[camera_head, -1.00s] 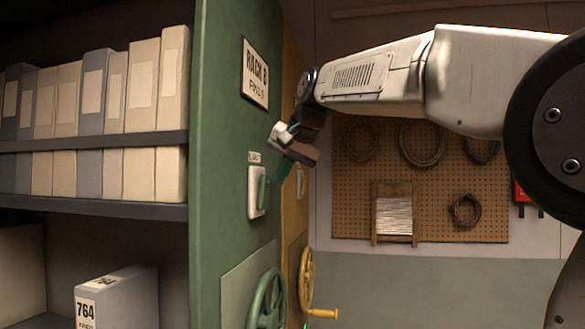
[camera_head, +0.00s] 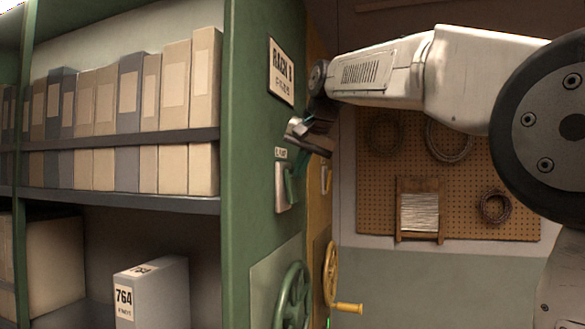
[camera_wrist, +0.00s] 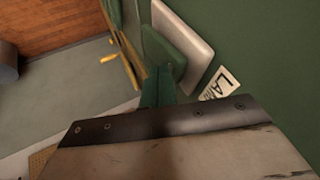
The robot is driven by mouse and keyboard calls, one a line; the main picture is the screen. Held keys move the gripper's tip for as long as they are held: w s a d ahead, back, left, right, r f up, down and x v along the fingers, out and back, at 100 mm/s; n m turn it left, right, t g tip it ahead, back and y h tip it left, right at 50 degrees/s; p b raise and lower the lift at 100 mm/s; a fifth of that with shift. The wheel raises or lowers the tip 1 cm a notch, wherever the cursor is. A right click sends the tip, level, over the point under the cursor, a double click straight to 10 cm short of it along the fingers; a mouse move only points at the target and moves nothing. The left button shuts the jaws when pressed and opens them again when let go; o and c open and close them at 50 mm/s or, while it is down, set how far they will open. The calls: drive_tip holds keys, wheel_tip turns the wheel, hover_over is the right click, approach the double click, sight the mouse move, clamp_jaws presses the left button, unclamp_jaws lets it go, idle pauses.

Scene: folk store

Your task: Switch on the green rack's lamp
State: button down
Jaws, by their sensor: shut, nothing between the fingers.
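The green rack's end panel (camera_head: 245,150) carries a sign reading RACK B. Below the sign is a pale switch plate (camera_head: 281,200) with a green lever and a small label, which reads "LA…" in the wrist view. The plate (camera_wrist: 188,35) and the lever (camera_wrist: 162,55) also show in the wrist view. My gripper (camera_head: 291,168) is shut and empty, its green fingertips right at the lever's upper part. In the wrist view the fingertips (camera_wrist: 157,86) overlap the lever's near end; I cannot tell whether they touch. The lamp itself is not visible.
A green handwheel (camera_head: 292,298) sits below the switch. A yellow rack with a yellow handwheel (camera_head: 331,273) and crank stands just beyond. Shelves with binders (camera_head: 175,95) are at left. A pegboard (camera_head: 460,215) with coils hangs on the back wall.

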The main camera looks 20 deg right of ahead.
drive_tip(key=shift+r, duration=0.8)
drive_tip(key=d+v, duration=0.1)
drive_tip(key=v, duration=1.1)
drive_tip(key=shift+s+d+f, duration=0.1)
drive_tip(key=shift+d, duration=0.05)
